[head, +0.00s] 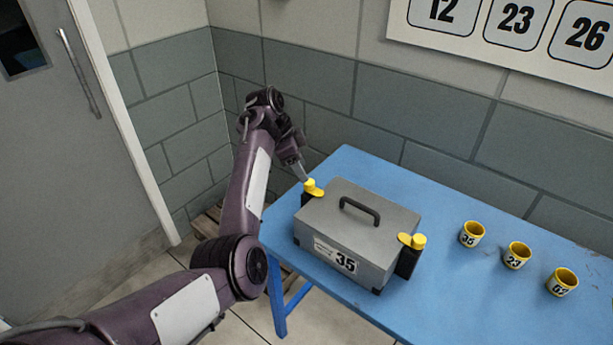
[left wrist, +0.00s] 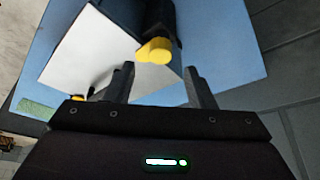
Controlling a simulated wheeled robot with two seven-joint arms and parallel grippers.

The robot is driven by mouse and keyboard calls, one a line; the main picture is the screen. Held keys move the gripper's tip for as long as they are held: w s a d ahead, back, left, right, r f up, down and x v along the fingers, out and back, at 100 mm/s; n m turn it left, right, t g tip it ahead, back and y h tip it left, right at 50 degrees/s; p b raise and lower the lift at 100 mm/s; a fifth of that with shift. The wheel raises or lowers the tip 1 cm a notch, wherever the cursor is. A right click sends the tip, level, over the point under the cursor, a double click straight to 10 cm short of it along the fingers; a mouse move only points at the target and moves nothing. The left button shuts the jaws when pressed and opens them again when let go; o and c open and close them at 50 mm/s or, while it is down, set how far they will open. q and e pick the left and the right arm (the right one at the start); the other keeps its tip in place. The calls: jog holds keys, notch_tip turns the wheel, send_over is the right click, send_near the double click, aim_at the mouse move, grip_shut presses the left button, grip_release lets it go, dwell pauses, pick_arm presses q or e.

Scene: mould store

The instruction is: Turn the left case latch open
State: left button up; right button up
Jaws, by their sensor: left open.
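A grey case (head: 358,234) with a dark top handle and a label reading 35 stands on the blue table. Its left latch (head: 313,188) is a yellow knob with a flat tab at the case's left end. The right latch (head: 411,241) is a similar yellow one at the right end. My left gripper (head: 304,174) is at the left latch, close above and behind it. In the left wrist view the gripper (left wrist: 158,80) is open, with the yellow latch (left wrist: 154,51) just beyond and between its fingertips. I cannot tell whether they touch. My right gripper is not in view.
The blue table (head: 440,310) has three yellow numbered cups, the nearest to the case being 35 (head: 472,234), right of the case. A grey block wall (head: 430,130) stands behind. A door (head: 60,130) is at the left. The table's front right is clear.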

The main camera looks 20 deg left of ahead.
aim_at(314, 188)
pick_arm(q)
jog(key=shift+p+x, duration=0.3)
jog(key=shift+x, duration=2.15)
jog(key=c, duration=1)
